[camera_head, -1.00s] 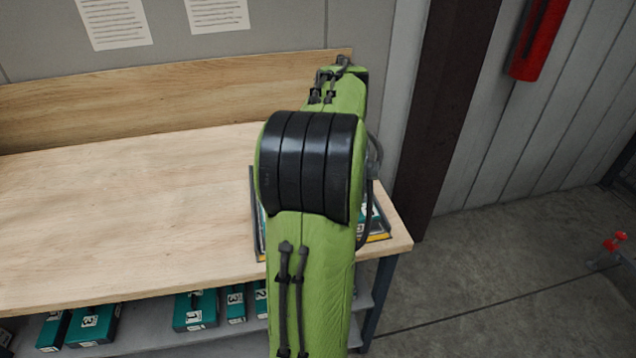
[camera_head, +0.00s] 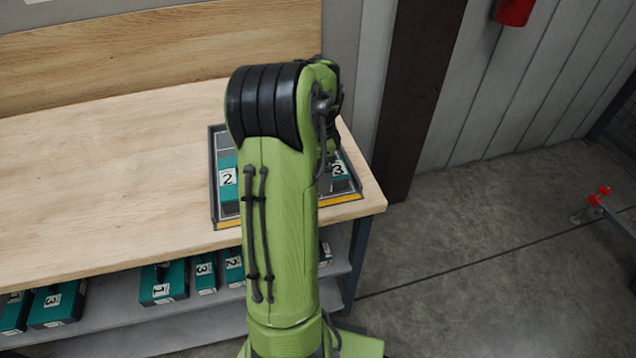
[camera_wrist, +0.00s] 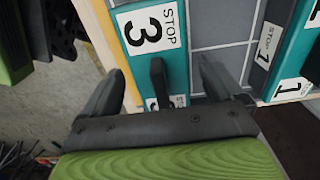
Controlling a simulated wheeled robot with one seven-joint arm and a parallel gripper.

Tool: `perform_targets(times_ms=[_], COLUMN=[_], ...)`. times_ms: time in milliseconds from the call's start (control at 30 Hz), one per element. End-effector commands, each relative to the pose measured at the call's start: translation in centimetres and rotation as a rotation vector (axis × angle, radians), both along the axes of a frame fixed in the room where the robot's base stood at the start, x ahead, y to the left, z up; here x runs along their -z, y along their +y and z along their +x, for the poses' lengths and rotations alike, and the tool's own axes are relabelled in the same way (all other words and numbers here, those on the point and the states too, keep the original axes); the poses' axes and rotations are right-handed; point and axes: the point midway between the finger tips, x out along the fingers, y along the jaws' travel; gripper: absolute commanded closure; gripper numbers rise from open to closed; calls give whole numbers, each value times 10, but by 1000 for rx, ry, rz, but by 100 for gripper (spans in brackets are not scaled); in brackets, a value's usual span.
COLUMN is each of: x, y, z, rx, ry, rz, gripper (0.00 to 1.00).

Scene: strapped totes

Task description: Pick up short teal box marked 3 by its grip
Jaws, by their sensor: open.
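A teal box marked 3 (camera_head: 338,169) sits in a dark gridded tray (camera_head: 216,205) on the bench, partly hidden by my arm. In the wrist view the same teal box (camera_wrist: 178,58) shows a white label reading STOP and 3. Its black grip (camera_wrist: 158,76) stands up near the box's near end. My gripper (camera_wrist: 160,84) is open, one finger on each side of the grip. The fingers look apart from it; their height relative to it is hard to tell. My gripper is hidden behind my arm in the head view.
A teal box marked 2 (camera_head: 228,180) is at the tray's left. In the wrist view a teal box marked 1 (camera_wrist: 290,60) lies right of the gripper. Several teal boxes, including one marked 1 (camera_head: 163,282), stand on the lower shelf (camera_head: 110,310). The bench's left side (camera_head: 90,190) is clear.

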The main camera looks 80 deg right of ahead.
Motion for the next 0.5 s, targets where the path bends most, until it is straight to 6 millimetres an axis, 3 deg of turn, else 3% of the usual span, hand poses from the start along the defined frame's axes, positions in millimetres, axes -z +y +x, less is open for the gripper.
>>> perform_targets(times_ms=[33,100,333,500], x=[14,21,21,21], y=[0,0,0,0], z=[0,0,0,0], rx=[0,-1,-1,-1], ry=[1,1,-1,-1], rz=[3,1,-1,-1], gripper=[6,6,6,31])
